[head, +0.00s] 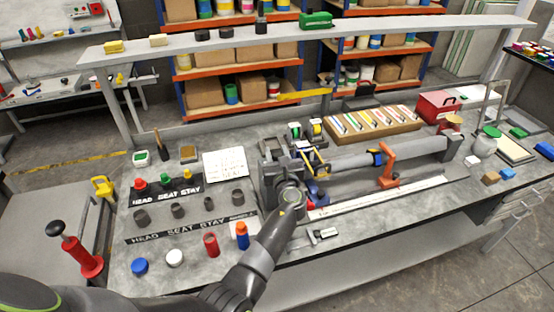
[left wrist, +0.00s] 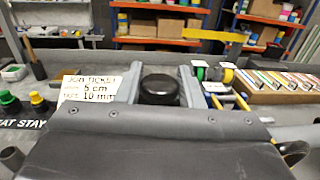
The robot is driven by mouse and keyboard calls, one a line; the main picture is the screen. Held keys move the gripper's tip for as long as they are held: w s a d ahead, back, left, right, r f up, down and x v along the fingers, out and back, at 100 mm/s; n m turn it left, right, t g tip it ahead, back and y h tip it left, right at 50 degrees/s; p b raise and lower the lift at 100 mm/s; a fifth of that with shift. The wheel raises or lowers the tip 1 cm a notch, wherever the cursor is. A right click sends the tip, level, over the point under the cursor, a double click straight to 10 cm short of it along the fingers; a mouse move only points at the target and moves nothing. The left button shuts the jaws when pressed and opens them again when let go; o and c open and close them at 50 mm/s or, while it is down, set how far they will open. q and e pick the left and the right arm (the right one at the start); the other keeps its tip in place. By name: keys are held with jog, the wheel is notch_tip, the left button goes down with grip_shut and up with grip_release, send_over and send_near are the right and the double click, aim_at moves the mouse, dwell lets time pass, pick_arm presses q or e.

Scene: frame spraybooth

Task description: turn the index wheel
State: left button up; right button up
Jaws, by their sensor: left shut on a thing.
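My left gripper (head: 288,185) is at the dark grey fixture (head: 268,172) at the left end of a long grey tube. In the left wrist view its two grey fingers (left wrist: 161,78) stand on either side of a round black knob (left wrist: 160,88), which I take to be the index wheel, and are shut on it. In the head view my own wrist largely hides the wheel. A white job ticket (head: 225,164) stands left of the fixture; the left wrist view shows it (left wrist: 88,88) reading 5 cm and 10 mm. My right gripper is not in view.
The grey tube (head: 405,152) runs right, with an orange clamp (head: 387,165) on it and a white ruler strip (head: 375,198) in front. Left are caps, sockets and a red cylinder (head: 211,245). A tray of coloured strips (head: 350,125) lies behind. A shelf (head: 350,27) spans above.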

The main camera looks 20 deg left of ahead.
pick_arm(q)
jog(key=n+g+y+b, duration=0.4)
jog(key=g+b, duration=0.1)
jog(key=b, duration=0.2)
jog(key=n+g+y+b, duration=0.4)
jog(key=g+b, duration=0.1)
jog(key=b, duration=0.2)
jog(key=shift+w+f+n+g, duration=0.1)
jog(key=shift+n+g, duration=0.2)
jog(key=shift+n, duration=0.1)
jog(key=shift+r+n+g+y+b, duration=0.2)
jog(key=shift+n+g+y+b, duration=0.4)
jog(key=shift+b, duration=0.65)
jog(key=o, duration=0.9)
jog(key=shift+o, duration=0.2)
